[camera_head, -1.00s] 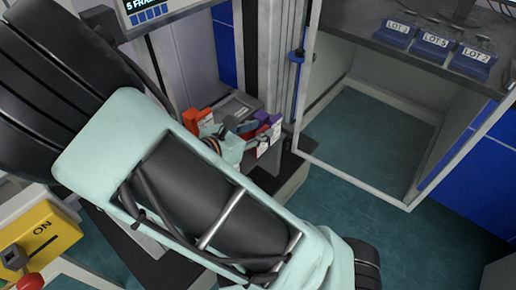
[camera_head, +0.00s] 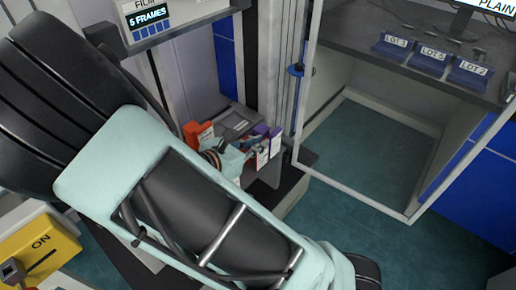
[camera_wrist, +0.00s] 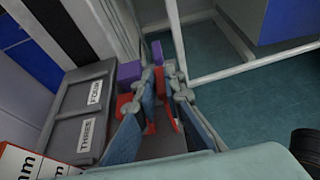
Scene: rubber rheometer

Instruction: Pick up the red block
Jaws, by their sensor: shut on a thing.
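My gripper (camera_wrist: 163,82) is in the wrist view, its two blue-grey fingers close together with red surfaces showing between and beside them. It is shut on a red block (camera_wrist: 168,69), mostly hidden by the fingers. An orange-red block with a white face (camera_head: 198,133) stands left of the gripper; a red-edged white face with "mm" (camera_wrist: 20,163) shows at lower left in the wrist view.
Purple blocks (camera_wrist: 129,71) stand close beside the fingers. A grey tray with labels THREE and FOUR (camera_wrist: 81,103) is to the left. A framed opening (camera_head: 375,150) under the shelf is at the right, with blue LOT holders (camera_head: 428,60) above it.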

